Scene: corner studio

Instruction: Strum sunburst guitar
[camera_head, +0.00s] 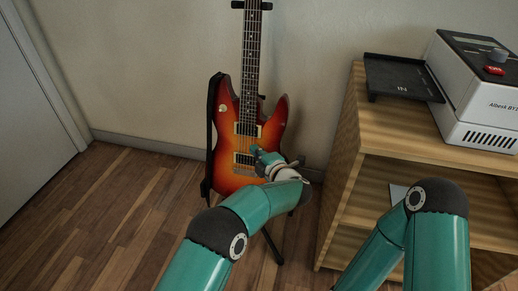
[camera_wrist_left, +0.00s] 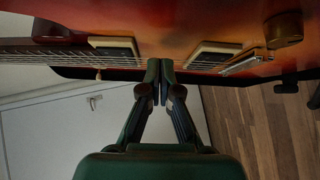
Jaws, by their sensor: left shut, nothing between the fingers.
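The sunburst guitar (camera_head: 223,130) stands upright on a black stand against the wall, its neck pointing up. Its body (camera_wrist_left: 220,20) fills the top of the left wrist view, with the strings (camera_wrist_left: 60,55) running across and two pickups showing. My left gripper (camera_head: 259,152) is in front of the guitar body, near the pickups. In the left wrist view its fingers (camera_wrist_left: 160,72) are shut together with nothing between them, at the strings between the two pickups. Whether the tips touch the strings I cannot tell. My right arm shows at the lower right, but its gripper is out of view.
A wooden shelf (camera_head: 348,150) stands to the right of the guitar. On it are a black tray (camera_head: 400,78) and a white machine (camera_head: 470,90) with a red button. A black strap hangs at the guitar's left side. The wooden floor (camera_head: 110,200) on the left is clear.

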